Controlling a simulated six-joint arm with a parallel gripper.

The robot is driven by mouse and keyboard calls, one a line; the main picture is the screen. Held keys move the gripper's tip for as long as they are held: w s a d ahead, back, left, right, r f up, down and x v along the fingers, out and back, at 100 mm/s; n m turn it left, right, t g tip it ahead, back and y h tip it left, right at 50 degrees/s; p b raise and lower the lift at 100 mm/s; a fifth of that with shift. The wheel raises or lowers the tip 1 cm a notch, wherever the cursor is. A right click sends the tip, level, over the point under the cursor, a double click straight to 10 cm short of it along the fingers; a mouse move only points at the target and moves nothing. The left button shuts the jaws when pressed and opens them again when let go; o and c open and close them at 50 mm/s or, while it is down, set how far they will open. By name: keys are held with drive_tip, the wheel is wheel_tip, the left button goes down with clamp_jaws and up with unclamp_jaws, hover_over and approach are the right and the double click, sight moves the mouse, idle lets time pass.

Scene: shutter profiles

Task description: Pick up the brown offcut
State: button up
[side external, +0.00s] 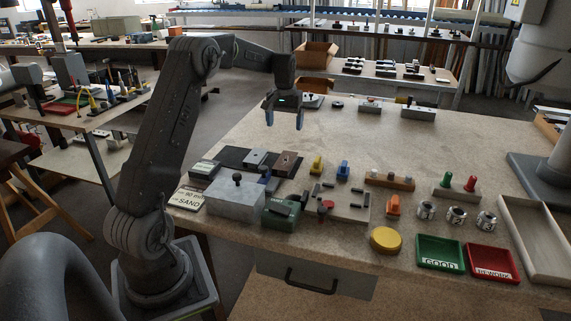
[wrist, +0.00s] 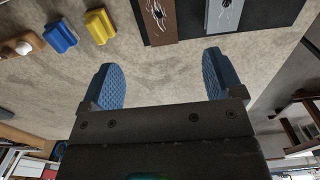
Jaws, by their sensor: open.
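The brown offcut (side external: 287,162) lies on a dark mat (side external: 233,157) near the middle of the bench, right of a grey piece (side external: 256,157). In the wrist view the brown offcut (wrist: 156,22) shows at the top, cut off by the frame edge, with light scratch-like marks around a dark spot on its face. My gripper (side external: 284,120) is open and empty, fingers pointing down, well above the bench. In the wrist view the brown offcut lies beyond the gap between my blue fingertips (wrist: 161,72), apart from them.
A yellow piece (side external: 317,165) and a blue piece (side external: 343,170) stand right of the mat. A grey block with a black knob (side external: 235,199) and a green box (side external: 281,212) sit in front. Green and red trays (side external: 440,251) are front right. The bench behind is mostly clear.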

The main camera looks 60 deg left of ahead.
sight(285, 159)
drive_tip(key=f, duration=1.3)
drive_tip(key=shift+d+f, duration=0.2)
drive_tip(key=shift+f, duration=0.2)
drive_tip(key=shift+c, duration=0.4)
drive_tip(key=c, duration=0.9)
drive_tip(key=shift+c, duration=0.2)
drive_tip(key=shift+r, duration=0.2)
